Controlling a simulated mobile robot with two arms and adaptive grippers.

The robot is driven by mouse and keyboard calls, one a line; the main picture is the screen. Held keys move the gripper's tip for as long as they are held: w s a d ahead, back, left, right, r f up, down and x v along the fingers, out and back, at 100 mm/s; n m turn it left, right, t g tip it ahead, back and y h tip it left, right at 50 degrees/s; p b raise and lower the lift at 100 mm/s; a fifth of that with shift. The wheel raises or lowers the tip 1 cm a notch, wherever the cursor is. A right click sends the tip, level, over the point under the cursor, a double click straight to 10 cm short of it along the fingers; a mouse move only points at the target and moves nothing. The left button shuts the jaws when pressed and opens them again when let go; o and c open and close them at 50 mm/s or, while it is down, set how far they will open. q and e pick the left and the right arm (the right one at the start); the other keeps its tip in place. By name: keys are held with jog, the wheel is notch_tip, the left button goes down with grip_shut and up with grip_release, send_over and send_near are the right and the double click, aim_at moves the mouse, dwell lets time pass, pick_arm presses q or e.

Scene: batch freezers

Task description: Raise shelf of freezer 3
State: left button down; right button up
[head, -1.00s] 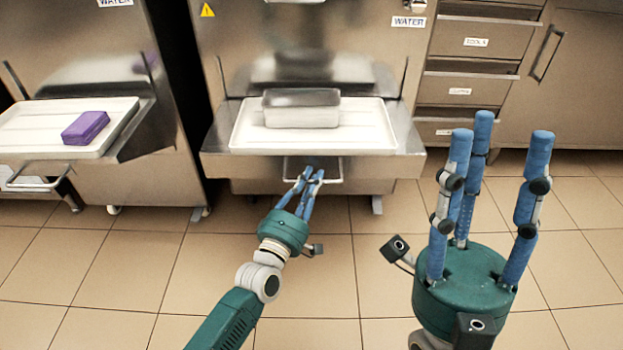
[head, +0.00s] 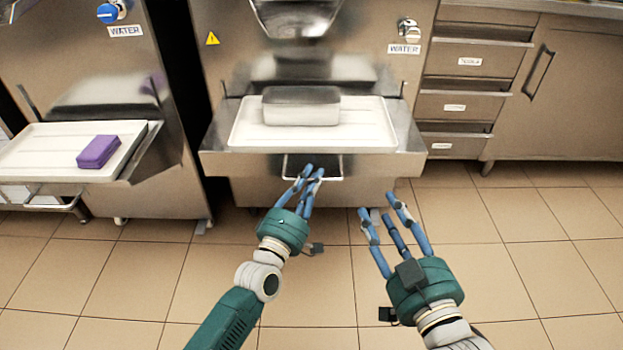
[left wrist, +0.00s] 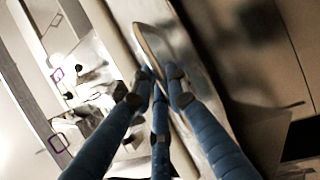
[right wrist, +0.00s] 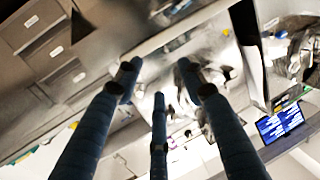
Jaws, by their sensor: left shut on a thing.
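The shelf (head: 408,150) of the freezer in the middle of the head view is a steel ledge. A white tray (head: 247,130) with a steel container (head: 301,106) rests on it. A metal loop handle (head: 327,179) hangs under the shelf's front edge; it also shows in the left wrist view (left wrist: 150,47). My left gripper (head: 308,176) is shut on this handle, its fingertips at the handle's left part. My right gripper (head: 378,214) is open and empty, in front of and below the shelf, to the right of the handle. Its fingers point toward the freezer.
A neighbouring freezer (head: 172,110) on the left has a shelf with a white tray (head: 45,150) and a purple box (head: 98,151). Steel drawers (head: 455,104) stand to the right. The tiled floor (head: 540,260) in front is clear.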

pick_arm(q)
notch_tip(320, 180, up, 3)
jog(key=shift+a+p, duration=0.1)
jog(key=shift+p, duration=0.75)
jog(key=shift+r+p, duration=0.6)
jog(key=shift+p, duration=0.15)
pick_arm(e)
jog(key=s+d+f+g+h, duration=0.1)
jog(key=s+d+f+g, duration=0.1)
jog(key=s+f+g, duration=0.2)
jog(key=s+d+f+g+h, duration=0.1)
jog(key=s+d+f+g, duration=0.2)
jog(key=f, duration=0.9)
jog(key=s+g, duration=0.2)
jog(key=s, duration=0.2)
jog(key=shift+s+f+g+h, duration=0.3)
jog(key=shift+s+h, duration=0.05)
jog(key=shift+h, duration=0.05)
jog(key=shift+d, duration=0.1)
pick_arm(q)
jog(key=c, duration=1.7)
grip_release()
jog(key=shift+r, duration=0.1)
jog(key=shift+s+a+f, duration=0.15)
jog(key=shift+s+f, duration=0.1)
jog(key=shift+s, duration=0.15)
jog(key=v, duration=1.1)
jog(key=shift+r, duration=0.1)
